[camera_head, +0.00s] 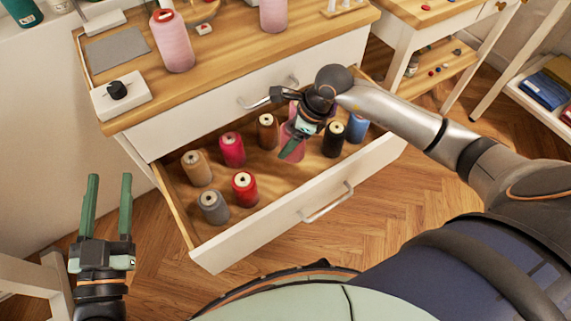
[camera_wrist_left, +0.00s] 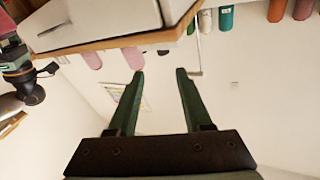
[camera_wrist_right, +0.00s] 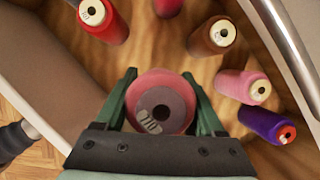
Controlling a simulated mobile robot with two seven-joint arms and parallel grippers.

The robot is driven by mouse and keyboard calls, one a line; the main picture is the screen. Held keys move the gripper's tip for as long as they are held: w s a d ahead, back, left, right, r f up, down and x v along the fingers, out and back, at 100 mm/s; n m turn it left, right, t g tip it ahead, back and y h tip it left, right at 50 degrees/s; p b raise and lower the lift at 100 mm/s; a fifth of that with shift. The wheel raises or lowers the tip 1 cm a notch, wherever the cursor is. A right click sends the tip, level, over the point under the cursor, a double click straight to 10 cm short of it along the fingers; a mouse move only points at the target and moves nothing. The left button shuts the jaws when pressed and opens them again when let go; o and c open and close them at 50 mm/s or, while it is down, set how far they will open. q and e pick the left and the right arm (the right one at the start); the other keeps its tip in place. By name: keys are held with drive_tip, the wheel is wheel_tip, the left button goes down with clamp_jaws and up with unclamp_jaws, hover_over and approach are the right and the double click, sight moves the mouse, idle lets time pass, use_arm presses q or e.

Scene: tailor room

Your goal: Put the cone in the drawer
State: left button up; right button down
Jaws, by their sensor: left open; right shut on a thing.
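The drawer (camera_head: 345,208) is pulled open below the worktop and holds several upright thread cones. My right gripper (camera_head: 294,141) reaches down inside it, shut on a pink cone (camera_head: 291,150). In the right wrist view this pink cone (camera_wrist_right: 152,83) is upright between the fingers, above or on the wooden drawer floor; whether its base touches the floor is hidden. Two more pink cones, a near one (camera_head: 172,45) and a far one (camera_head: 273,15), stand on the worktop. My left gripper (camera_head: 109,178) is open and empty, left of the drawer.
In the drawer stand red (camera_head: 244,188), grey (camera_head: 213,206), tan (camera_head: 197,168), brown (camera_head: 267,131), black (camera_head: 333,138) and blue (camera_head: 357,127) cones. A purple cone (camera_wrist_right: 262,124) shows in the right wrist view.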

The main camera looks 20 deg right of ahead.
drive_tip(key=shift+f, duration=0.4)
wheel_tip(320, 180, down, 5)
drive_tip(key=shift+f+b, duration=0.1)
drive_tip(key=shift+b, duration=0.7)
wheel_tip(320, 180, down, 4)
drive_tip(key=shift+r+b, duration=0.1)
drive_tip(key=shift+b, duration=0.5)
use_arm(q)
drive_tip(key=s+r+m+t+h, duration=0.1)
drive_tip(key=s+r+m+h, duration=0.2)
drive_tip(key=r, duration=0.4)
drive_tip(key=s+d+r+m+t+h, duration=0.1)
drive_tip(key=s+r+m+t+h, duration=0.1)
drive_tip(key=r+h, duration=0.3)
wheel_tip(320, 180, up, 2)
drive_tip(key=shift+s+d+m+t, duration=0.3)
drive_tip(key=shift+s+m, duration=0.3)
drive_tip(key=shift+m, duration=0.2)
use_arm(e)
unclamp_jaws()
use_arm(q)
drive_tip(key=shift+s, duration=0.1)
drive_tip(key=shift+r, duration=0.1)
